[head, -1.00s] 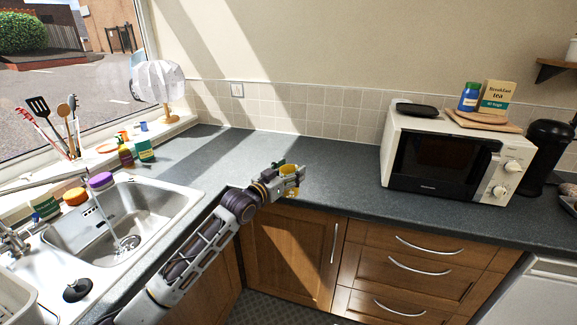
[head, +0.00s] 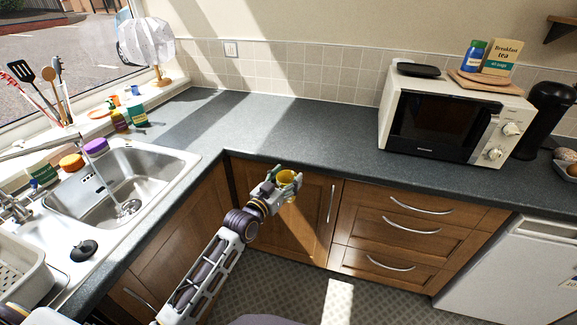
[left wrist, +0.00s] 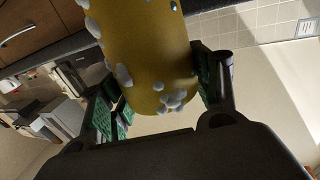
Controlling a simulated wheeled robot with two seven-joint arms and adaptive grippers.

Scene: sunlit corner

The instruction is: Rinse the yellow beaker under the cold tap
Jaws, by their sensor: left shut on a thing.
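My left gripper (head: 285,183) is shut on the yellow beaker (head: 287,176) and holds it in the air before the corner cupboard door, near the counter's front edge. In the left wrist view the beaker (left wrist: 150,45) fills the space between the green-padded fingers (left wrist: 163,88), with white foam blobs on its wall. The sink (head: 160,187) is at the left, well apart from the beaker. The tap spout (head: 45,139) reaches over it, and a thin water stream (head: 105,186) runs down to the drain. My right gripper is not in view.
The counter (head: 270,125) behind the gripper is clear up to the microwave (head: 440,120). Jars, bottles and a utensil pot (head: 62,110) crowd the window side of the sink. A black plug (head: 84,250) and a white rack (head: 22,275) stand on the near side.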

